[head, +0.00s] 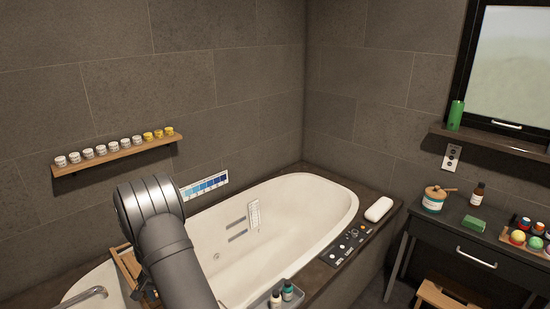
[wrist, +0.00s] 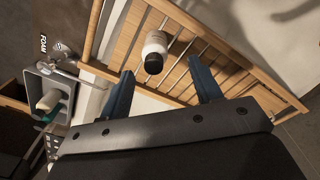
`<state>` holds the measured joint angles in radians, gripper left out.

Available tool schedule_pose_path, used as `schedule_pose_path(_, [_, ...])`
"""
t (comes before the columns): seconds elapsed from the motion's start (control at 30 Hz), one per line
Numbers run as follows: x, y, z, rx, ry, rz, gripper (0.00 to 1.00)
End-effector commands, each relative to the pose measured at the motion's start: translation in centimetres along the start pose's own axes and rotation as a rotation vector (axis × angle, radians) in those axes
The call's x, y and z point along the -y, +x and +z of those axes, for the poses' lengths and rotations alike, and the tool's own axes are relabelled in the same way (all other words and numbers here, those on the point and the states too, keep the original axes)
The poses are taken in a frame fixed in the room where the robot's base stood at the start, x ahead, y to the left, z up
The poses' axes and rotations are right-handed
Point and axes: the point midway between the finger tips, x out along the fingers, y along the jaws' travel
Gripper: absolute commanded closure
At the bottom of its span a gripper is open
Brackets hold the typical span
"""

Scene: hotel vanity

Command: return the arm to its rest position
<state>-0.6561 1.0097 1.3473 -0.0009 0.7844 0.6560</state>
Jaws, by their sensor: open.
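My gripper (wrist: 160,67) shows in the wrist view with its two blue fingers spread wide apart. A white bottle with a dark cap (wrist: 154,42) appears between and just beyond the fingertips, with clear gaps on both sides. The bottle is at a slatted wooden bath rack (wrist: 215,47); I cannot tell how far below the fingers it is. Part of the wooden rack (head: 127,268) shows left of my arm.
The white bathtub (head: 310,200) stands along the wall. A grey tray (head: 296,291) with small bottles is at the front rim. A shelf (head: 118,153) with several small jars is on the left wall. A dark vanity (head: 460,235) with several items stands right.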

Motion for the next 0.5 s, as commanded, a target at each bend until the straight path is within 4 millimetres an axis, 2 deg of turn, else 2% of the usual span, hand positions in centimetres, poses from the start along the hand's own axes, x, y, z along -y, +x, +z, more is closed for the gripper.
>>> schedule_pose_path(0.03, [0.0,-1.1,-0.1,-0.002,0.0,-0.002,0.41])
schedule_pose_path(0.27, [0.1,-5.8,-0.1,-0.002,0.0,-0.002,0.41])
schedule_pose_path(0.3, [0.0,-5.8,0.0,0.001,0.0,0.001,0.41])
schedule_pose_path(0.5, [-0.1,-1.1,0.1,0.004,0.0,0.003,0.41])
